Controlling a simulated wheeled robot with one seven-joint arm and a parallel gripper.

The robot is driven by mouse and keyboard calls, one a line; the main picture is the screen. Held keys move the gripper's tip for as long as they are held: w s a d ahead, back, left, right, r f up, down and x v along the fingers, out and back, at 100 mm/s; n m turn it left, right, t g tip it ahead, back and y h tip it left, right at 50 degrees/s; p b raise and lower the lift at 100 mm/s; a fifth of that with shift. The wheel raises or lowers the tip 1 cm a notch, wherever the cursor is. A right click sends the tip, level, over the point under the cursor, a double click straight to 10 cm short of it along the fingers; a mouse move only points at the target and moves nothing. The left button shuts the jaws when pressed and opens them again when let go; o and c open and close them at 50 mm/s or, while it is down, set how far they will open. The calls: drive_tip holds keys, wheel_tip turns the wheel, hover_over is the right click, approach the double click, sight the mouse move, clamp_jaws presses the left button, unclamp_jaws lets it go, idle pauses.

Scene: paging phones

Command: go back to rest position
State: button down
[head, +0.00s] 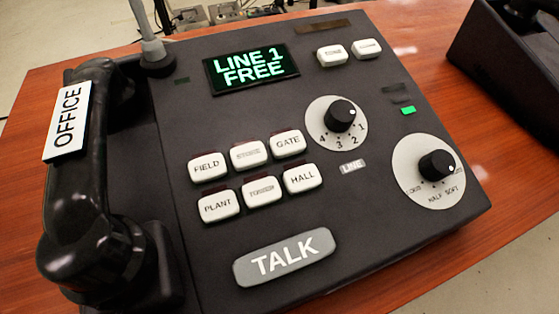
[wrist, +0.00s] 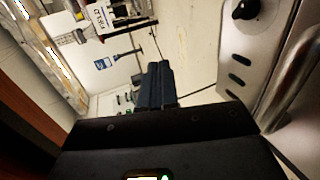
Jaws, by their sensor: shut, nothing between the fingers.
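My gripper (wrist: 155,68) shows in the wrist view as two dark fingers held together, with nothing between them. It does not appear in the head view and touches nothing that I can see. In the head view the black paging phone (head: 230,130) sits on a wooden desk (head: 32,92). Its screen (head: 250,69) reads "LINE 1 FREE". The black handset (head: 84,190), labelled OFFICE, lies along the left side, apparently in its cradle. The TALK bar (head: 284,257) is at the front.
A second dark device (head: 510,60) stands at the upper right of the desk. Pale floor (head: 510,270) shows beyond the desk.

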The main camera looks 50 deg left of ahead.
drive_tip(key=shift+r+p, duration=1.05)
drive_tip(key=shift+r, duration=0.7)
drive_tip(key=s+d+f+m+t, duration=0.2)
drive_tip(key=s+d+m+t, duration=0.2)
drive_tip(key=s+d+m, duration=0.9)
drive_tip(key=s+d+r+m+t+h, duration=0.25)
drive_tip(key=s+d+r+m, duration=0.2)
drive_tip(key=d, duration=0.55)
drive_tip(key=s+d+r+m+t+h, duration=0.1)
drive_tip(key=s+d+r+m+h, duration=0.3)
drive_tip(key=d, duration=0.7)
drive_tip(key=s+d+r+m+t+h, duration=0.2)
drive_tip(key=s+d+m, duration=0.3)
drive_tip(key=d, duration=0.5)
drive_tip(key=s+d+r+m+h, duration=0.2)
drive_tip(key=s+d+r+m, duration=0.15)
drive_tip(key=d+r, duration=0.3)
drive_tip(key=s+d+r+m+h, duration=0.2)
drive_tip(key=s+d+r+h, duration=0.15)
drive_tip(key=d+r, duration=0.3)
wheel_tip(320, 180, up, 18)
drive_tip(key=y+p, duration=0.1)
drive_tip(key=p, duration=1.6)
drive_tip(key=shift+a, duration=0.4)
